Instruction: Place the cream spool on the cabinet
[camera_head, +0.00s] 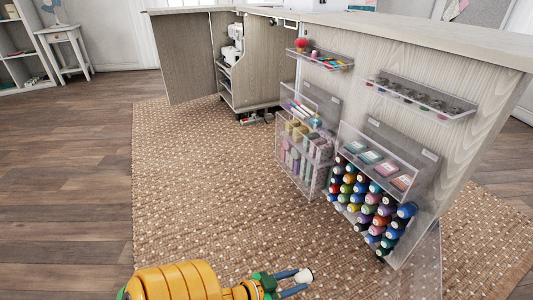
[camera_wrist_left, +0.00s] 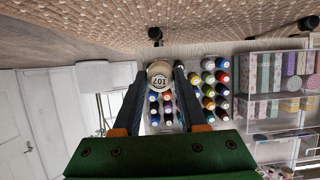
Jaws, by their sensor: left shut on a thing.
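My left gripper (camera_head: 293,282) is low in the head view, above the woven rug, in front of the cabinet. It is shut on the cream spool (camera_head: 304,275), whose pale end shows at the fingertips. In the left wrist view the cream spool (camera_wrist_left: 160,74) sits between the two dark fingers, with a "107" label facing the camera. The cabinet (camera_head: 420,50) stands at the right with a pale wood top, apart from the gripper. My right gripper is not in view.
Clear racks hang on the cabinet's side. One holds many coloured spools (camera_head: 365,205), another holds bobbins (camera_head: 420,95), another small supplies (camera_head: 320,60). A cabinet door (camera_head: 190,58) stands open beside a sewing machine (camera_head: 233,45). The woven rug (camera_head: 200,190) is clear at the left.

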